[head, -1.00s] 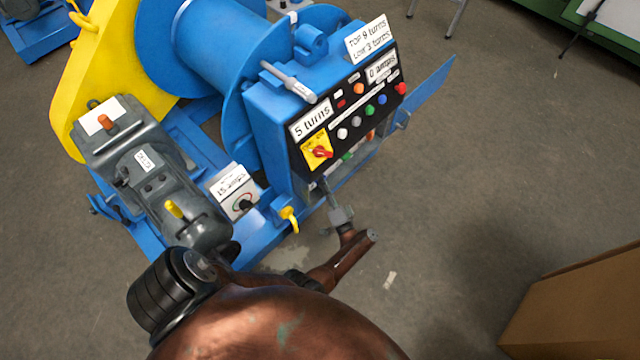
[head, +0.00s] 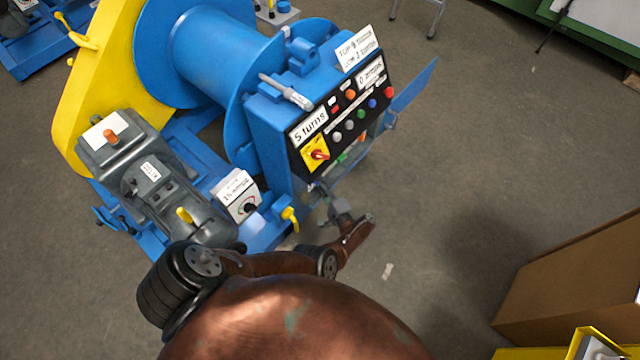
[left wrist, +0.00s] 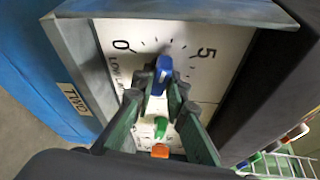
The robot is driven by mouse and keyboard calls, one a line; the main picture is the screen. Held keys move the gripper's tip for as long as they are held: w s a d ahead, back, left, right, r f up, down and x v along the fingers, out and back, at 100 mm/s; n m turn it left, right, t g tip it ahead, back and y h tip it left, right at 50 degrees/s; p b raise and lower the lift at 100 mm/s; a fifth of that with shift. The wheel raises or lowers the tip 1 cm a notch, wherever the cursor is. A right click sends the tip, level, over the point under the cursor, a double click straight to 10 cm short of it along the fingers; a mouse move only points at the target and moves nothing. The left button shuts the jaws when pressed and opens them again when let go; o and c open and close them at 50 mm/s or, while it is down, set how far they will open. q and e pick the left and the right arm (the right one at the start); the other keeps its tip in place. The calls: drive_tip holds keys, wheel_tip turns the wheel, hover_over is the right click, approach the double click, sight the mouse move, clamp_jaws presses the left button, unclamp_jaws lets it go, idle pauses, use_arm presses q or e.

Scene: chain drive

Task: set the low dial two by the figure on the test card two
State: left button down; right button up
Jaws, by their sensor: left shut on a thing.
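In the left wrist view, the low dial is a white scale plate (left wrist: 112,62) with 0 at the left, 5 at the right and the lettering "LOW" beside it. A blue knob (left wrist: 163,70) stands on it, and a "TWO" plate (left wrist: 73,99) is on the box's side. My left gripper (left wrist: 157,94) is shut on the blue knob. In the head view my left gripper (head: 338,208) is at the winch cabinet's lower front, and the dial is hidden there. A white card (head: 357,47) on the cabinet top carries top and low turns; its low figure looks like 3 but is blurred.
A green knob (left wrist: 161,127) and an orange knob (left wrist: 160,151) sit below the blue one. The black panel (head: 345,118) has several buttons and a "5 turns" sign. A yellow hook (head: 290,216) is left of my gripper. Open floor lies to the right.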

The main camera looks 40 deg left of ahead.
idle(0.5)
use_arm(q)
drive_tip(key=c, duration=1.9)
unclamp_jaws()
drive_tip(key=shift+c, duration=0.2)
drive_tip(key=shift+d, duration=0.1)
